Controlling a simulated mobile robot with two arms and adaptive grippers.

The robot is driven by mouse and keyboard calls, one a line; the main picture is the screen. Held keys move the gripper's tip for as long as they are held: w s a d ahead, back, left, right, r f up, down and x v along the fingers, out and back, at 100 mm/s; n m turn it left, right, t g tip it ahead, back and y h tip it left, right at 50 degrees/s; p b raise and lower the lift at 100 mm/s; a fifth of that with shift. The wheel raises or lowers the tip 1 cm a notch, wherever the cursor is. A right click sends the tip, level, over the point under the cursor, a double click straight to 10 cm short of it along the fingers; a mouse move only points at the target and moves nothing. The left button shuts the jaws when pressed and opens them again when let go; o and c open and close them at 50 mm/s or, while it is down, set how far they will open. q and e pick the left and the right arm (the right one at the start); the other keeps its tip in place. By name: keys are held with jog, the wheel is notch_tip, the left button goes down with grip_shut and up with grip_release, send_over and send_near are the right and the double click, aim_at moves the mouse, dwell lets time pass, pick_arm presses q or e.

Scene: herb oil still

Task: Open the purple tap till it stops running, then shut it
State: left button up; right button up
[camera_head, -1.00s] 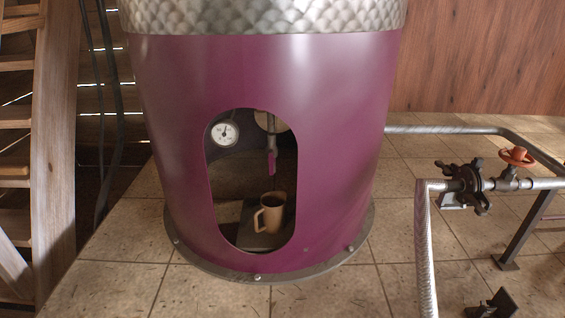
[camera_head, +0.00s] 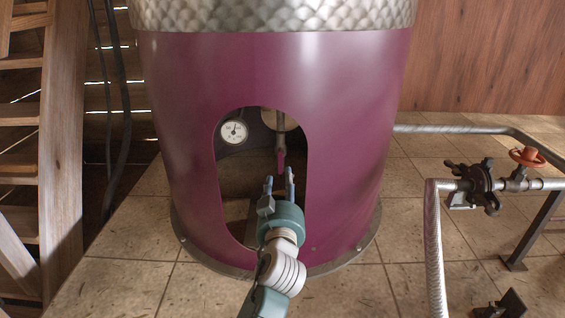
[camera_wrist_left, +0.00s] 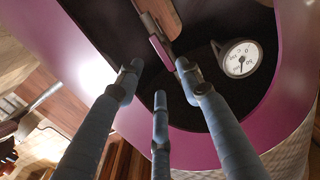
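The purple tap (camera_head: 281,158) hangs from a thin pipe inside the opening of the purple still body (camera_head: 345,150). In the left wrist view the purple tap piece (camera_wrist_left: 160,48) lies just ahead of the fingertips, roughly between the two outer ones. My left gripper (camera_head: 279,182) reaches up into the opening, just below the tap. Its fingers (camera_wrist_left: 158,82) are spread apart and hold nothing; I cannot tell whether one touches the tap. The brown mug is hidden behind my left gripper. I cannot see whether liquid runs. My right gripper is out of view.
A round white dial gauge (camera_head: 234,132) is inside the opening, left of the tap, and shows in the left wrist view (camera_wrist_left: 240,58). The opening's rim surrounds my gripper closely. A pipe with an orange handwheel (camera_head: 527,156) stands at the right. Wooden stairs (camera_head: 62,130) are at the left.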

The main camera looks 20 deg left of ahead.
aim_at(280, 161)
pick_arm(q)
jog(key=b+x, duration=0.1)
jog(key=x, duration=1)
jog(key=shift+s, duration=0.1)
grip_shut()
